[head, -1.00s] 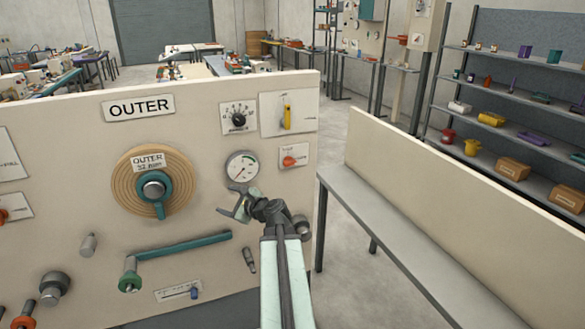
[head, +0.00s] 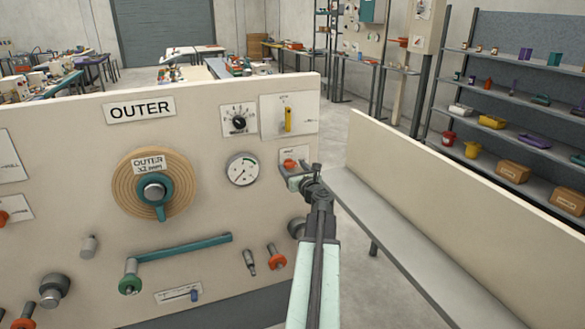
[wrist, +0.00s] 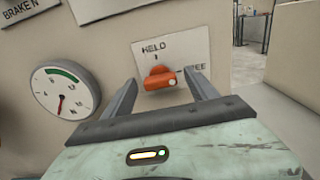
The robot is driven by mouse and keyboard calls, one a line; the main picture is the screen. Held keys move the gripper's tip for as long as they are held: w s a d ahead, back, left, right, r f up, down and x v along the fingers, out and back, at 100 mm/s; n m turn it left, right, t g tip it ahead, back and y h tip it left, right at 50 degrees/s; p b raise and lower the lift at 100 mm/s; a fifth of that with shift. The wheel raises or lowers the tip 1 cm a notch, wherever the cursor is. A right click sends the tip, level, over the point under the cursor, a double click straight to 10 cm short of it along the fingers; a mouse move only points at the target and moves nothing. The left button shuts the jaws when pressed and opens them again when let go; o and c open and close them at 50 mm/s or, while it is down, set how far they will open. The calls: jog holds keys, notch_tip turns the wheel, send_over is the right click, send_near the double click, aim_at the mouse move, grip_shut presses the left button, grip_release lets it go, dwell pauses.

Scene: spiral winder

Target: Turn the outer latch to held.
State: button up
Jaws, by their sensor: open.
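The outer latch is an orange knob (wrist: 158,79) on a white plate (wrist: 190,47) marked HELD at the top and FREE at the right. Its light-tipped end points right, toward FREE. In the head view the latch (head: 290,163) shows just above my gripper (head: 296,178), which partly covers its plate. In the wrist view my gripper (wrist: 160,88) is open, with one finger on each side of the knob in the picture. I cannot tell how far the fingertips are from the panel. Nothing is held.
A round gauge (head: 242,169) is left of the latch. A yellow lever (head: 288,119) and a black dial (head: 239,122) are above. The OUTER spool (head: 127,187) and teal crank arm (head: 185,247) are farther left. A grey bench (head: 385,225) with a cream back stands right.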

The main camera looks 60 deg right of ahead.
jog(key=shift+w+d, duration=0.3)
jog(key=c, duration=1.4)
jog(key=shift+o, duration=0.2)
jog(key=shift+a, duration=0.1)
jog(key=n, duration=0.5)
jog(key=shift+a, duration=0.1)
jog(key=n, duration=0.4)
jog(key=shift+w+f, duration=0.1)
jog(key=n, duration=0.5)
jog(key=shift+a+f, duration=0.1)
jog(key=shift+n, duration=1.9)
